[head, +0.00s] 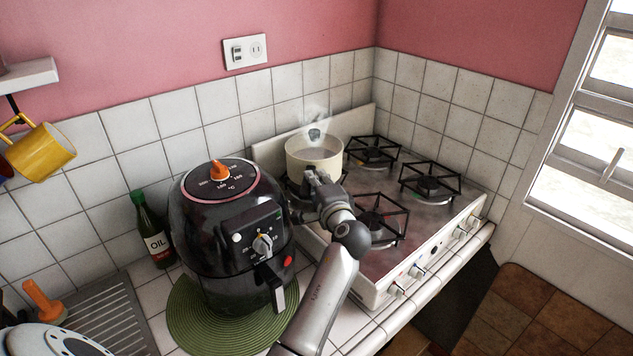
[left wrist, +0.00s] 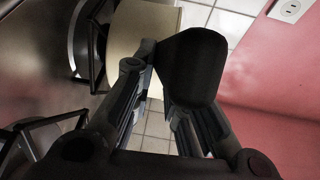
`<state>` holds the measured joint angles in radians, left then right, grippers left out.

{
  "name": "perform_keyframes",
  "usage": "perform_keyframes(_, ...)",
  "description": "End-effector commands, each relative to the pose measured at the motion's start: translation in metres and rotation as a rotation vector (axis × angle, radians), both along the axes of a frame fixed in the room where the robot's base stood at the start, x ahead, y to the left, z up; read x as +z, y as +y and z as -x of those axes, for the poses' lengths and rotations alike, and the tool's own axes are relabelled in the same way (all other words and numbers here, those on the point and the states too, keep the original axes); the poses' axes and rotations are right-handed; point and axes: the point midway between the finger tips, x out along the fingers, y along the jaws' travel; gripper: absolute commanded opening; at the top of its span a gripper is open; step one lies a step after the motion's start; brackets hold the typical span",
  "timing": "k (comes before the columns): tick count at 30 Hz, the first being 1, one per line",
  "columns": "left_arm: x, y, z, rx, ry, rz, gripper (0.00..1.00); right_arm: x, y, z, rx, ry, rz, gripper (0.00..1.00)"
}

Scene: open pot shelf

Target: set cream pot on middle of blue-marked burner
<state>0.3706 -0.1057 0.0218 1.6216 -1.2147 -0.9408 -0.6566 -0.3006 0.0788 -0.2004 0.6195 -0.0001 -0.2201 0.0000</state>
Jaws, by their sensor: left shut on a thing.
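The cream pot (head: 302,163) is at the rear left of the stove, over or on the rear-left burner (head: 297,188). It looks upright; whether its base touches the grate is hidden. My left gripper (head: 318,184) is at the pot's near side, shut on its handle. In the left wrist view, a dark rounded piece, apparently the handle (left wrist: 190,65), is between the fingers, with the cream pot wall (left wrist: 146,28) beyond. No blue mark can be made out clearly on any burner. My right gripper is not in view.
The stove (head: 460,212) has other empty burners, at rear right (head: 373,152), right (head: 430,184) and front (head: 379,217). A black air fryer (head: 215,235) on a green mat (head: 188,330) stands close left of my arm. A tiled wall is behind the pot.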

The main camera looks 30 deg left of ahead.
Motion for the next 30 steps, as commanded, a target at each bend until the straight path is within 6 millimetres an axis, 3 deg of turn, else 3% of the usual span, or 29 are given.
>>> perform_keyframes(1,0.0062,0.0001,-0.0008,-0.002,-0.012,-0.007,0.0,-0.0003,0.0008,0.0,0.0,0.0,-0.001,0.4)
perform_keyframes(24,-0.0018,0.0,-0.0009,-0.002,-0.012,-0.007,0.0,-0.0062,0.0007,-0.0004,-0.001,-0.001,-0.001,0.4)
perform_keyframes(25,-0.0016,0.0001,-0.0009,-0.002,-0.012,-0.007,0.15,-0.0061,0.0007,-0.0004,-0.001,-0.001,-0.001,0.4)
perform_keyframes(30,-0.0027,-0.0001,-0.0007,-0.002,-0.01,-0.006,0.37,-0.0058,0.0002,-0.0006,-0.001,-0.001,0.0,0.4)
